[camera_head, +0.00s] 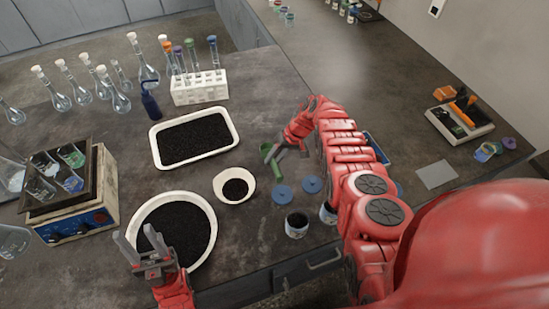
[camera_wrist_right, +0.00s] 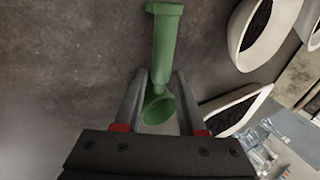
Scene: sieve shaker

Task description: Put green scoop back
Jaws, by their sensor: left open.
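The green scoop (camera_wrist_right: 166,45) is at my right gripper (camera_wrist_right: 160,75). In the right wrist view its handle sits between the fingertips, with the bowl between the fingers nearer the palm. The right gripper appears shut on it. In the head view the scoop (camera_head: 276,169) shows beside the right fingers, over the table right of the small white bowl (camera_head: 222,196). My left gripper (camera_head: 138,246) is open and empty over the large round white dish (camera_head: 213,222) of black grains.
A rectangular white tray (camera_head: 237,139) of black grains lies behind the bowl. Blue lids (camera_head: 281,194) and a small jar (camera_head: 297,226) are near the front edge. The sieve shaker (camera_head: 103,203) stands left. A tube rack (camera_head: 200,88) and flasks stand behind. An organiser box (camera_head: 463,132) is far right.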

